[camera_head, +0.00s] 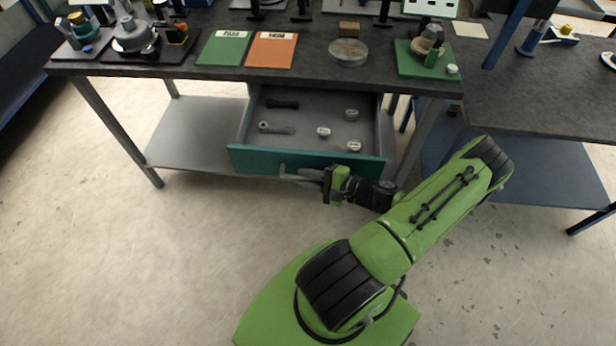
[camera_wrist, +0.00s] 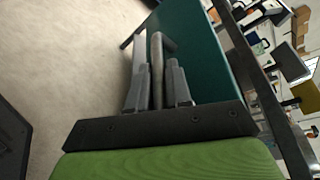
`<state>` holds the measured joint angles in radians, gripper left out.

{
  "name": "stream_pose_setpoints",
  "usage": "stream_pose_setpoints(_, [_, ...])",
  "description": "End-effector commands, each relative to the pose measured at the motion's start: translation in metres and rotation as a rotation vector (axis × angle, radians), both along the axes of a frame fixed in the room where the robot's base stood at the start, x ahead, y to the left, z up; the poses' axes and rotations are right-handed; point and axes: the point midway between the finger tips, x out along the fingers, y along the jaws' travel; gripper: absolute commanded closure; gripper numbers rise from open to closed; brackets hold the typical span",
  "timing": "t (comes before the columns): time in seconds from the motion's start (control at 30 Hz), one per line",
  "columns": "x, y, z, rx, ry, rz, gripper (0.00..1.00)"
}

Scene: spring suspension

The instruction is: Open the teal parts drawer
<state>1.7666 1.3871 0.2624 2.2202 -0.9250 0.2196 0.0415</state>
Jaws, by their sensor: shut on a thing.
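The teal parts drawer (camera_head: 250,160) hangs under the dark workbench and is pulled out, with its grey inside in view. It holds several small white-topped round parts (camera_head: 323,132), a grey tool (camera_head: 277,128) and a dark tool (camera_head: 282,103). A grey bar handle (camera_head: 290,174) runs along the teal front. My gripper (camera_head: 322,177) is at the handle in front of the drawer. In the wrist view my gripper (camera_wrist: 157,92) has its fingers shut around the handle bar (camera_wrist: 157,60), beside the teal front (camera_wrist: 195,60).
The workbench top (camera_head: 310,20) carries a green card (camera_head: 222,48), an orange card (camera_head: 271,51), a round dish (camera_head: 348,51) and assembled parts. A grey lower shelf (camera_head: 190,135) and table leg (camera_head: 118,130) stand left of the drawer. The floor (camera_head: 150,250) in front is clear.

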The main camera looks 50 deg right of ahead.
Motion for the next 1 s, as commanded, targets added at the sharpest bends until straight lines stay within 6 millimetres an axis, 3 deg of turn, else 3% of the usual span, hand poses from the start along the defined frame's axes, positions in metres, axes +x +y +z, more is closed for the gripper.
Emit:
stream_pose_setpoints(0.4, [0.0, -0.001, -0.001, -0.001, 0.001, -0.002, 1.0])
stream_pose_setpoints(0.43, [0.0, -0.001, -0.001, -0.001, 0.001, -0.002, 0.79])
stream_pose_setpoints(0.47, [0.0, -0.001, -0.001, -0.001, 0.001, -0.002, 0.75])
stream_pose_setpoints(0.87, [-0.001, -0.001, 0.0, -0.001, -0.001, -0.001, 0.75])
stream_pose_setpoints(1.0, [-0.017, -0.008, 0.005, -0.003, 0.0, -0.005, 0.75])
